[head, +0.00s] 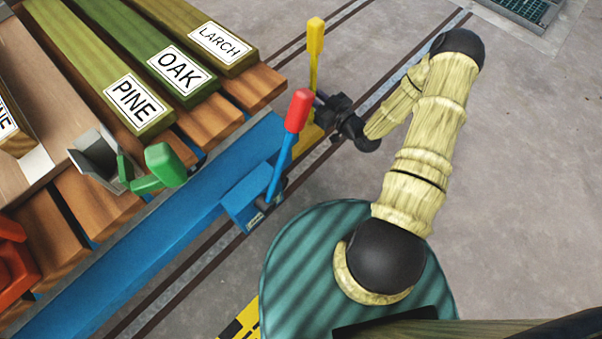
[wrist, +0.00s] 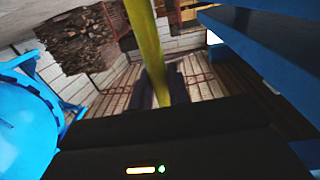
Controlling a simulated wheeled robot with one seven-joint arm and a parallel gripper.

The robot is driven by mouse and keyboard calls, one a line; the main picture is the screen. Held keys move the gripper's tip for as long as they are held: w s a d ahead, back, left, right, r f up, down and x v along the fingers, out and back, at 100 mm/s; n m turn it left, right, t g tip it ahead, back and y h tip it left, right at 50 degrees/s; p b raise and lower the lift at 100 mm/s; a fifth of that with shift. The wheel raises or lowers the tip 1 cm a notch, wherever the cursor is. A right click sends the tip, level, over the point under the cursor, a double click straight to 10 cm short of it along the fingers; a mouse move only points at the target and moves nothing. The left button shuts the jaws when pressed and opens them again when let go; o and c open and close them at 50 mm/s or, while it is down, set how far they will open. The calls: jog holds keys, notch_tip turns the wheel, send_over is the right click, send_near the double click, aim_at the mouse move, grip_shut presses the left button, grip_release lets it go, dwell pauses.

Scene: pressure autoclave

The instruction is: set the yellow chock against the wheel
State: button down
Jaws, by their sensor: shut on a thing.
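The yellow chock (head: 309,137) has a tall upright yellow handle (head: 315,55) and stands low beside the blue cart frame (head: 235,172), close to the floor rails. My gripper (head: 320,100) is shut on the handle partway up. The handle crosses the wrist view (wrist: 148,50) between my dark jaws, tilted slightly. I cannot make out a cart wheel in the head view; the frame hides the area below it. Whether the chock touches a wheel or the floor I cannot tell.
A blue lever with a red grip (head: 298,110) rises from the frame just left of my gripper. A green-handled clamp (head: 165,165) and labelled boards (head: 130,103) lie on the cart. A large blue round body (wrist: 25,125) shows in the wrist view.

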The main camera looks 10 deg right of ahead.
aim_at(311, 125)
jog(key=shift+s+a+f+n+y, duration=0.25)
jog(key=shift+a+f+n+y, duration=0.05)
jog(key=shift+y, duration=0.1)
notch_tip(311, 125, down, 14)
jog(key=b, duration=0.7)
jog(key=shift+r+b, duration=0.25)
jog(key=shift+b, duration=0.05)
jog(key=shift+f, duration=0.1)
jog(key=shift+f+b, duration=1.35)
jog(key=shift+f, duration=1)
jog(key=c, duration=1.3)
grip_release()
